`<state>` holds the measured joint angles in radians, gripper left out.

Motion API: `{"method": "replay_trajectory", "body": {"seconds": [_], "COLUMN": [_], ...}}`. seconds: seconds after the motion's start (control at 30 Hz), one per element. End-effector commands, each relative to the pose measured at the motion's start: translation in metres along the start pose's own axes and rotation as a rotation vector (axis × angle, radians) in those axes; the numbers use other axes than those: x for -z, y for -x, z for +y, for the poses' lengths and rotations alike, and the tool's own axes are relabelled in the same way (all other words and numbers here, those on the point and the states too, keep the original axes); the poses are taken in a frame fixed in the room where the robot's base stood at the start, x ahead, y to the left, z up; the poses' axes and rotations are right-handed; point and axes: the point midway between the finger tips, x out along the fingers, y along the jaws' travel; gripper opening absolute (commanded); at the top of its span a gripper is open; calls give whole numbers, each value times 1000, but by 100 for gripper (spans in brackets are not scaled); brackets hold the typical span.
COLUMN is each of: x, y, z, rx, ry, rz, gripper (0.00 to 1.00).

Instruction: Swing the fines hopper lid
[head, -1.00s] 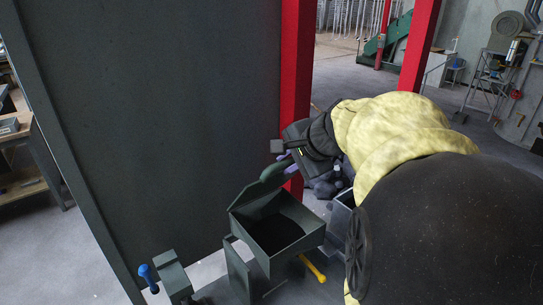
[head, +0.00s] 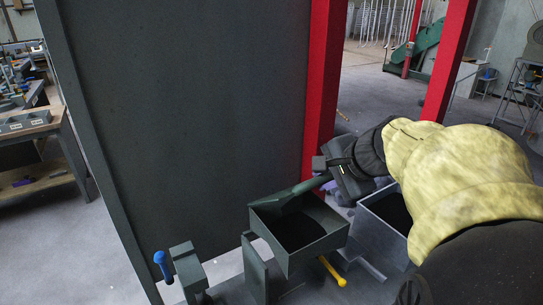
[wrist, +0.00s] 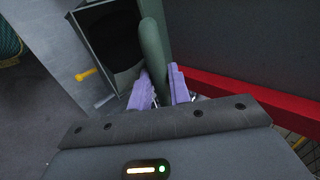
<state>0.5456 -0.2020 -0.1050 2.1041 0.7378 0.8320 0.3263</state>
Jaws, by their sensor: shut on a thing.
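The fines hopper is a dark green box (head: 333,238) with a black open mouth, in the lower middle of the head view. Its green lid (head: 283,204) is up at the back edge, clear of the mouth, with a rounded green bar (head: 305,187) running up and to the right. My gripper (head: 327,184) is at the far end of this bar. In the wrist view the green bar (wrist: 152,40) runs down between the lilac fingers of my gripper (wrist: 161,90), which is shut on it. The exact contact is partly hidden by the fingers.
A second open grey bin (head: 372,232) stands right of the hopper, close to my arm. A yellow handle (head: 332,271) sticks out in front, and a blue handle (head: 162,265) stands at left. A red post (head: 322,75) and large dark panel (head: 180,110) rise behind.

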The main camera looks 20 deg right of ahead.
Motion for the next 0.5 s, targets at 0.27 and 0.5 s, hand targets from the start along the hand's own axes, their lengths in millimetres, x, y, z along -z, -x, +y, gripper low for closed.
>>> {"method": "replay_trajectory", "body": {"seconds": [0.27,0.5], "x": [0,0], "y": [-8,-12], "z": [28,48], "rx": [-2,-2], "ry": [0,0], "rz": [2,2], "gripper": [0,0]}}
